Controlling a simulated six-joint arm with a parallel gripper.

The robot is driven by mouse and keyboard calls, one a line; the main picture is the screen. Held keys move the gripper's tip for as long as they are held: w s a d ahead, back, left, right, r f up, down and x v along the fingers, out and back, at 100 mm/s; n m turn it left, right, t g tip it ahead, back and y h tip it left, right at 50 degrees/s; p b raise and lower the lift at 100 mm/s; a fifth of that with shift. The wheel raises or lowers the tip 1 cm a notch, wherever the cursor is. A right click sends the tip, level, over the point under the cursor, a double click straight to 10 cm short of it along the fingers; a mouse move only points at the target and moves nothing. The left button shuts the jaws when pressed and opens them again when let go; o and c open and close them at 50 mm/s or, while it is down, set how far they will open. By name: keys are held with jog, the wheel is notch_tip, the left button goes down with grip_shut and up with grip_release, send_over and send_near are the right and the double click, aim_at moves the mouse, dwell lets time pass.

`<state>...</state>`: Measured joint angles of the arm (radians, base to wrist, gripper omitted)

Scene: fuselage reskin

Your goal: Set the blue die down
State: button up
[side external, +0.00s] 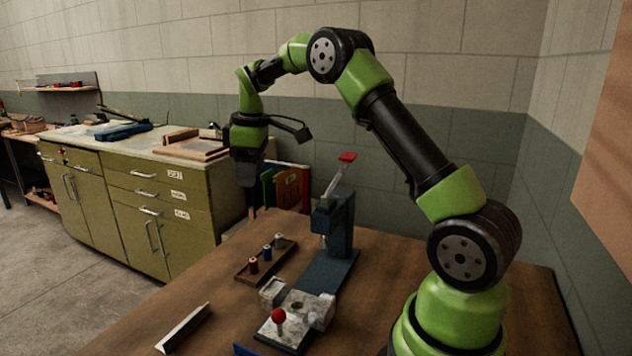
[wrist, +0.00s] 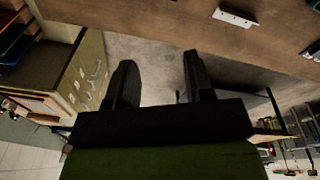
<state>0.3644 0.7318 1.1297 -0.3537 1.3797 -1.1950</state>
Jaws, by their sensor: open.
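A small die that looks blue (side external: 267,252) stands upright in the middle of a wooden rack (side external: 243,277), between a red die (side external: 253,265) and a grey die (side external: 279,241). My gripper (side external: 249,181) is well above the bench, up and to the left of the rack, pointing down. The wrist view shows its two fingers (wrist: 157,70) apart, with bare floor between them and nothing held. No die can be made out in the wrist view.
A blue-grey lever press (side external: 337,222) with a red-tipped handle stands right of the rack. A metal fixture with a red knob (side external: 278,316) is in front. An angled metal strip (side external: 184,328) lies front left; it also shows in the wrist view (wrist: 236,17). A green cabinet (side external: 150,205) stands behind.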

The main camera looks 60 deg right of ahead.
jog(key=s+a+r+m+t, duration=0.2)
jog(key=s+a+r, duration=0.2)
jog(key=a+r, duration=0.25)
jog(key=s+a+r+m+t+y, duration=0.1)
jog(key=s+a, duration=0.4)
jog(key=s, duration=0.5)
jog(key=s+a+r+m+t+y, duration=0.1)
jog(key=s+a+m, duration=0.4)
jog(key=s, duration=0.5)
jog(key=shift+a+m+t, duration=0.15)
jog(key=shift+m+t, duration=0.25)
jog(key=shift+t, duration=0.5)
